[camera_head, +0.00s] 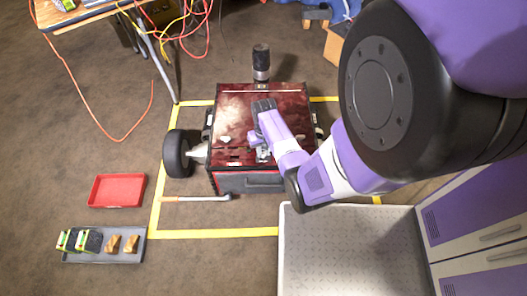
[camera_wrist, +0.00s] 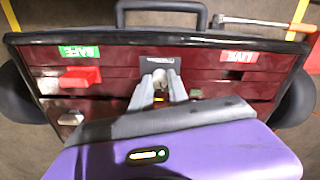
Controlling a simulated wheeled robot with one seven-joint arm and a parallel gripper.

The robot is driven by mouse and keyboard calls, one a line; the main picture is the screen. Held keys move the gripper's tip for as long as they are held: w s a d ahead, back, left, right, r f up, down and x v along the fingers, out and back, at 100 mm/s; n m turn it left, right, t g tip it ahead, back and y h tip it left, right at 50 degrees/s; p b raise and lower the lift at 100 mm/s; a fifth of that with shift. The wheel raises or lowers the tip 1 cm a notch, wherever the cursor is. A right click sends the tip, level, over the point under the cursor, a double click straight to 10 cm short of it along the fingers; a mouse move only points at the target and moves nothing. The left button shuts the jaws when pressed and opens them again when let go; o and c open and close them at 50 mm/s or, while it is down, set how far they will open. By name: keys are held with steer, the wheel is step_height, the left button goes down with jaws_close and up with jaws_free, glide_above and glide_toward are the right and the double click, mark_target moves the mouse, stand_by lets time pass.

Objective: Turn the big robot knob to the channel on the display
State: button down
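The big robot (camera_head: 235,112) is a dark red box with black wheels, standing on the floor. My gripper (camera_head: 262,150) is over the near part of its top panel. In the wrist view, my two grey fingertips (camera_wrist: 161,80) stand a little apart at a small metallic piece in front of a dark plate (camera_wrist: 178,64). I cannot tell whether this piece is the knob, or whether the fingers press on it. A silver knob-like part (camera_wrist: 70,118) shows at the left of the panel. I can make out no channel display; my gripper hides part of the panel.
The panel has a green SAFE label (camera_wrist: 79,52), a red LIVE label (camera_wrist: 238,57) and a red block (camera_wrist: 80,77). A black cylinder (camera_head: 261,62) rises behind the robot. An orange-handled tool (camera_head: 198,198), red tray (camera_head: 117,190) and grey tray (camera_head: 75,258) lie on the floor.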

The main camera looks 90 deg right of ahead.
mark_target(264, 153)
steer(key=shift+n, duration=0.3)
steer(key=shift+r+n+p, duration=0.1)
steer(key=shift+n+p, duration=0.7)
steer(key=shift+n, duration=0.1)
steer(key=shift+n+p, duration=0.6)
steer(key=shift+n, duration=1.1)
steer(key=c, duration=1.3)
jaws_free()
steer(key=shift+o, duration=0.2)
steer(key=shift+s+r+p, duration=0.1)
steer(key=shift+r+p, duration=1.35)
steer(key=shift+r, duration=2.35)
